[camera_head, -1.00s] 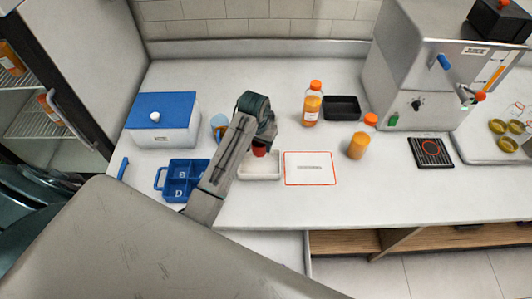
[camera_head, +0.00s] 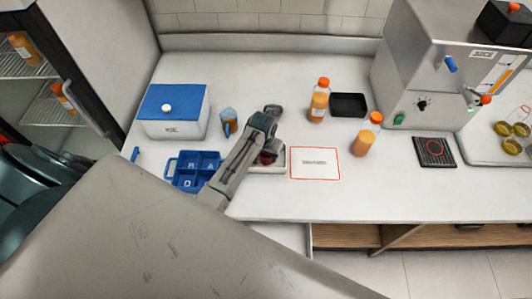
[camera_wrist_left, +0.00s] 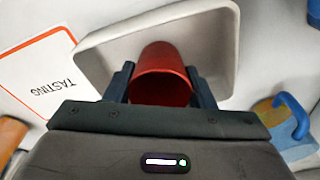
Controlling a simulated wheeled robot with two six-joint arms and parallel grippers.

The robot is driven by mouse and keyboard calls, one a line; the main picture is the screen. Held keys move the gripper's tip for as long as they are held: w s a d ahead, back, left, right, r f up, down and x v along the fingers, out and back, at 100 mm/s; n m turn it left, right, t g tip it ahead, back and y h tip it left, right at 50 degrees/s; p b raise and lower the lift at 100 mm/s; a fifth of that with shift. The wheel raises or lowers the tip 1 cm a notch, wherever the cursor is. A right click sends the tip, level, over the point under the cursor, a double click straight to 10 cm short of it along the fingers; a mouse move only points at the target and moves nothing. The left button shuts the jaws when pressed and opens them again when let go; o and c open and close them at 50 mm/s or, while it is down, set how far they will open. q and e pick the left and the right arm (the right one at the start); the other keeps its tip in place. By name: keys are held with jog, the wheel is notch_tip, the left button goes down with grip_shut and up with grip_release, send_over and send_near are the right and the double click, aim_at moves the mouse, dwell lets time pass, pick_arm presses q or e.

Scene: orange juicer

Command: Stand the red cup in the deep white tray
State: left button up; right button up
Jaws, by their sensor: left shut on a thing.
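My left gripper (camera_head: 267,152) is shut on the red cup (camera_wrist_left: 162,62), with one dark finger on each side of it in the left wrist view. The cup is over or inside the deep white tray (camera_wrist_left: 98,50), within its outline. I cannot tell whether its base touches the tray floor. In the head view only a small part of the red cup (camera_head: 266,159) shows below the gripper. My arm hides much of the white tray (camera_head: 281,163) there. My right gripper is not in view.
The TASTING mat (camera_head: 315,164) lies right of the tray, and a blue divided tray (camera_head: 178,180) left of it. A blue-handled jug (camera_head: 228,122) stands behind left. Orange bottles (camera_head: 318,100) and a black tray (camera_head: 348,105) are behind right.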

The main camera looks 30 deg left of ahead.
pick_arm(q)
jog(key=o, duration=0.9)
jog(key=shift+f, duration=0.1)
jog(key=shift+o, duration=0.2)
notch_tip(320, 180, up, 12)
jog(key=s+b, duration=0.1)
jog(key=b, duration=0.3)
jog(key=shift+s, duration=0.25)
